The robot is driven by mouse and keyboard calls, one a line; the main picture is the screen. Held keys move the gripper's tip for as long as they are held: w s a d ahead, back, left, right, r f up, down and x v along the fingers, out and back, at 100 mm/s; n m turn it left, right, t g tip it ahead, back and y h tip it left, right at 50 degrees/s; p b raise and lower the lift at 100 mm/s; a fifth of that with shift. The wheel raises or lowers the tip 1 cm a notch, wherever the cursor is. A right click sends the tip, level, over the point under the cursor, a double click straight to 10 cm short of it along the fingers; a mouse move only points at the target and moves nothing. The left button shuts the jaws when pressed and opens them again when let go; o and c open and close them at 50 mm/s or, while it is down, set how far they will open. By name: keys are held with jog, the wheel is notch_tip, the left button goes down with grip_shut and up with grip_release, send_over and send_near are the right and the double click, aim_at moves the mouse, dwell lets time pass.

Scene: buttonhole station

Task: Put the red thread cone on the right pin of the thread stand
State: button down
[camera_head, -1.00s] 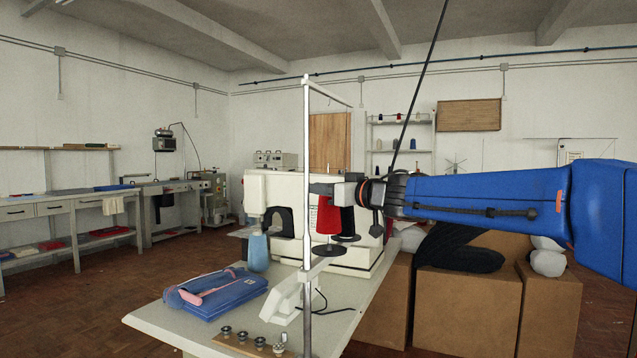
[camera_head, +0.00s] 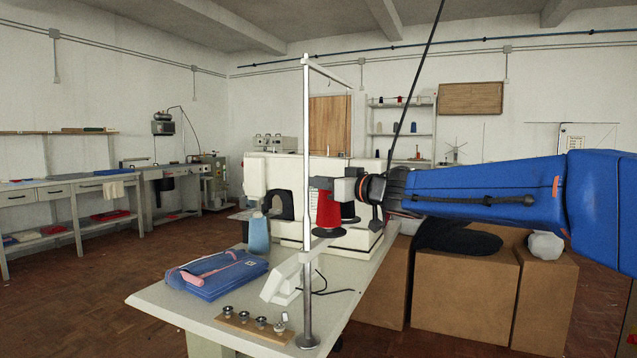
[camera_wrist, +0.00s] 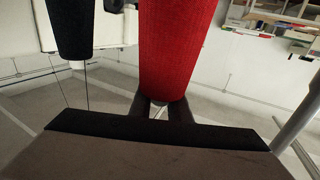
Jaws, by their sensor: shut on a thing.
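My gripper (camera_head: 330,186) is shut on the narrow top of the red thread cone (camera_head: 329,209). The cone is upright, with its wide base down at the near dark disc (camera_head: 325,233) of the thread stand (camera_head: 306,150). The base appears to touch the disc; the pin is hidden inside the cone. In the wrist view the red cone (camera_wrist: 178,45) fills the middle, its narrow end between the dark fingers (camera_wrist: 163,108). A black cone (camera_head: 348,211) stands just right of and behind the red one; it also shows in the wrist view (camera_wrist: 70,28).
A white sewing machine (camera_head: 290,175) stands behind the stand. Brown boxes (camera_head: 465,290) stand right of the table.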

jog(key=shift+f, duration=0.4)
dwell(0.4)
jog(key=c, duration=1.6)
grip_release()
jog(key=v, duration=1.7)
jog(key=shift+s+d, duration=0.1)
jog(key=shift+s, duration=0.1)
